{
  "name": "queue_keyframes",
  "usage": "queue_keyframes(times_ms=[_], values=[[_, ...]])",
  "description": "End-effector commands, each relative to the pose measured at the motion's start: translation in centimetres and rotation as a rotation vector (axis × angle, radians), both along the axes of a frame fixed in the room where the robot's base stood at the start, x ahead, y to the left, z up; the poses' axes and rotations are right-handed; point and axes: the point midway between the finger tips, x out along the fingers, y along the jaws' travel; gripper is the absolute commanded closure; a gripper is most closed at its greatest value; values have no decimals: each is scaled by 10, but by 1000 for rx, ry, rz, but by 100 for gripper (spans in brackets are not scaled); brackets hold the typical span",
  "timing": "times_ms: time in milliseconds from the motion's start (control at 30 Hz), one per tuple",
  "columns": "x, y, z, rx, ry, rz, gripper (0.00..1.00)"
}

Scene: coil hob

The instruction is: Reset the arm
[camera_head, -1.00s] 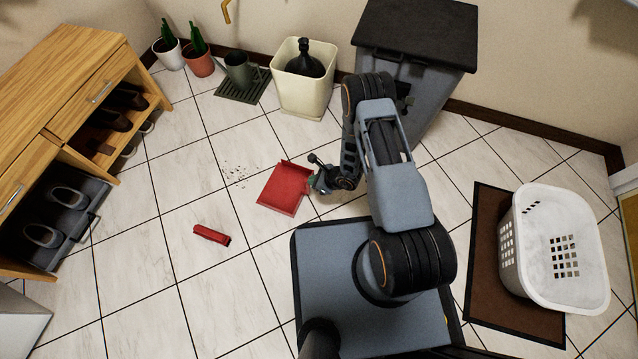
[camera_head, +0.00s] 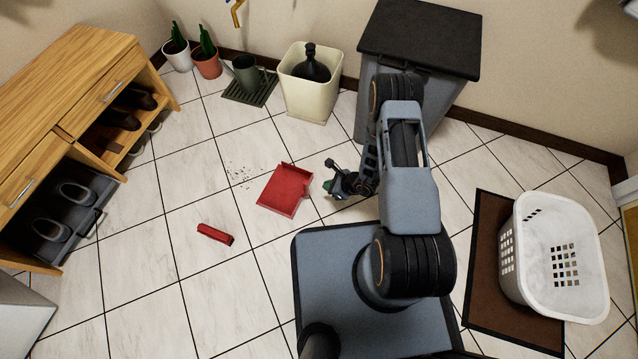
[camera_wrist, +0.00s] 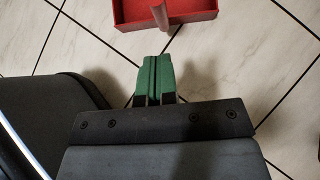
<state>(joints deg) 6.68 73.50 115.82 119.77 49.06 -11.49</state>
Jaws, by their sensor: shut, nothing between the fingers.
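My gripper (camera_head: 333,178) is held above the tiled floor in front of my base, just right of a red dustpan (camera_head: 286,190). In the wrist view its green fingers (camera_wrist: 155,78) are pressed together with nothing between them. The red dustpan also shows at the top of the wrist view (camera_wrist: 195,14), with its handle (camera_wrist: 162,14) reaching toward the fingertips. The gripper is apart from the dustpan in the head view.
A red brush (camera_head: 215,234) lies on the floor beside dark crumbs (camera_head: 240,174). A grey bin (camera_head: 440,85) stands behind my arm, and a cream bin (camera_head: 310,100) is near the wall. A white basket (camera_head: 515,245) sits on a brown mat (camera_head: 482,290) at right. A wooden cabinet (camera_head: 70,75) is at left.

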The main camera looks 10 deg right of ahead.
Motion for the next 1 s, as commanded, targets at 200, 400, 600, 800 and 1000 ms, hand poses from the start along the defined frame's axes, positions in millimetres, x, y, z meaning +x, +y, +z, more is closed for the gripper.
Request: queue_keyframes(times_ms=[200, 400, 600, 800, 1000], values=[[-13, -26, 32, -1, 1, -5, 100], [-21, -39, 45, 0, 2, -3, 100], [-23, -42, 49, -1, 0, 0, 100], [-8, -37, 103, 0, -66, 93, 100], [12, -20, 252, -25, -249, 397, 100]])
